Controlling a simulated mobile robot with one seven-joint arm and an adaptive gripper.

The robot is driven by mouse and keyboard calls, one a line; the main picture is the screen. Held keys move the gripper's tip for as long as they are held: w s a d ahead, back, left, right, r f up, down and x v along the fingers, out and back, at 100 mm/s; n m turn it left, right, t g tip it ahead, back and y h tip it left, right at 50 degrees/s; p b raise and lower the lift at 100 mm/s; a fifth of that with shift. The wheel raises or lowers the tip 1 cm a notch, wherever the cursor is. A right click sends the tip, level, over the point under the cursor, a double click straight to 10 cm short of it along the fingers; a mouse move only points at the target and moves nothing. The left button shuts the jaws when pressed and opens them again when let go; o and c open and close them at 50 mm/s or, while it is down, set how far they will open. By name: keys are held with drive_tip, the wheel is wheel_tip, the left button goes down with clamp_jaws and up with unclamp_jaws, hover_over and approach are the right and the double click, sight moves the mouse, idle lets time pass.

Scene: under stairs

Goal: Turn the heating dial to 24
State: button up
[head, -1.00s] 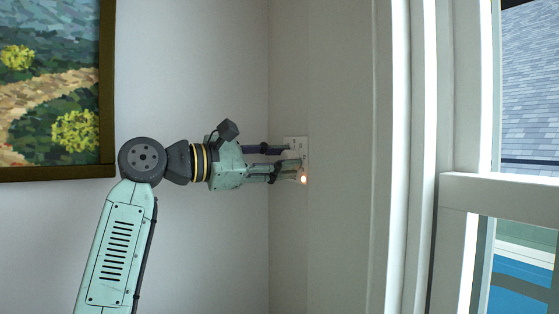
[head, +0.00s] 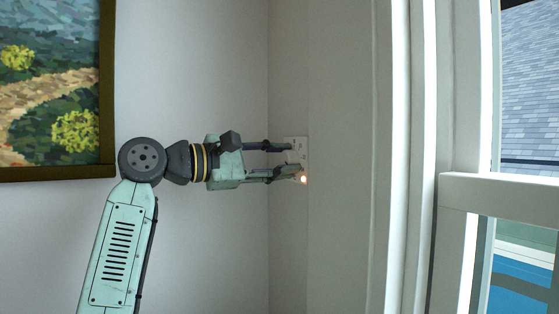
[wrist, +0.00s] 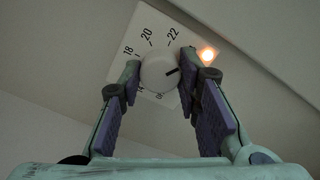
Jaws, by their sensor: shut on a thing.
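The heating dial (wrist: 157,75) is a round white knob on a white square plate (wrist: 125,32) on the wall. Its black pointer mark faces right in the wrist view, past the printed 22. The numbers 18, 20 and 22 are readable along the upper side; smaller marks below are partly covered. No 24 can be read; the right finger covers that side. My gripper (wrist: 160,74) has one finger on each side of the knob and is shut on it. In the head view, the plate (head: 296,141) shows beyond my fingertips (head: 291,160).
A small orange light (wrist: 208,54) glows at the plate's corner, close to my right finger. A framed painting (head: 55,90) hangs on the left wall. A white window frame (head: 455,190) stands at right. The wall below is clear.

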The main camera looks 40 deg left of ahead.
drive_tip(key=o, duration=1.1)
drive_tip(key=shift+o, duration=0.2)
drive_tip(key=v, duration=1.2)
drive_tip(key=shift+f, duration=0.15)
